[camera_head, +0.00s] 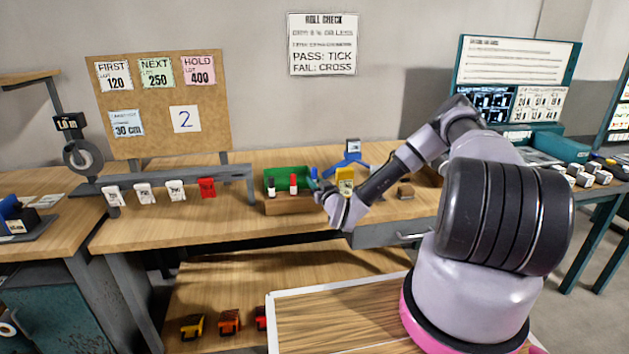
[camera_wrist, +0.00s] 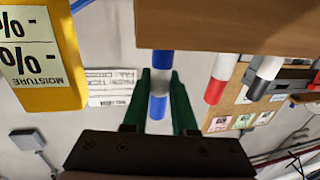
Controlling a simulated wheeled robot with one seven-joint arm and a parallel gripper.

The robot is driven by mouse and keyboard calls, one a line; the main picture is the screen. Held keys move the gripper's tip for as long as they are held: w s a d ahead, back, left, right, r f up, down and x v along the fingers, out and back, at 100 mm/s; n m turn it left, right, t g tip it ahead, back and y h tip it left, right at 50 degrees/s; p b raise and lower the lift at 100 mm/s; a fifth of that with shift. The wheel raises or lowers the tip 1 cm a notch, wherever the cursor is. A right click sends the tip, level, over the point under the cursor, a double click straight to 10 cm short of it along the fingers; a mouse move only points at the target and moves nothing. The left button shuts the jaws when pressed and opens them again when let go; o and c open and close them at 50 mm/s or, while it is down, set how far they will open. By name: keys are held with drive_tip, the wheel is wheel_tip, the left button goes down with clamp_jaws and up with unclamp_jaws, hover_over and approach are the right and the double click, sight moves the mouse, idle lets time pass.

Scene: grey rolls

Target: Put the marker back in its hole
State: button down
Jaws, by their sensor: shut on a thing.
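The blue marker (camera_head: 314,173), blue at both ends with a white band, is upright between the two green fingers of my gripper (camera_wrist: 160,95), which is shut on it. It also shows in the wrist view (camera_wrist: 159,82), which is upside down. Its lower blue end meets the edge of the wooden block (camera_wrist: 230,22); I cannot tell whether it is inside a hole. The block (camera_head: 287,208) sits on the bench, with my gripper at its right end. A red marker (camera_head: 293,182) and a black marker (camera_head: 271,186) stand in it. The holes are hidden.
A yellow moisture meter (camera_head: 345,180) stands close to the right, also near in the wrist view (camera_wrist: 45,85). Tags and a red card (camera_head: 207,187) hang at left. A small brown block (camera_head: 405,192) lies right of my forearm.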

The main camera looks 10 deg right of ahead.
drive_tip(key=shift+f, duration=0.85)
drive_tip(key=c, duration=0.6)
unclamp_jaws()
drive_tip(key=s, duration=0.3)
drive_tip(key=s+d, duration=0.1)
drive_tip(key=s, duration=0.3)
drive_tip(key=s+d, duration=0.1)
drive_tip(key=s, duration=0.2)
drive_tip(key=shift+s, duration=0.3)
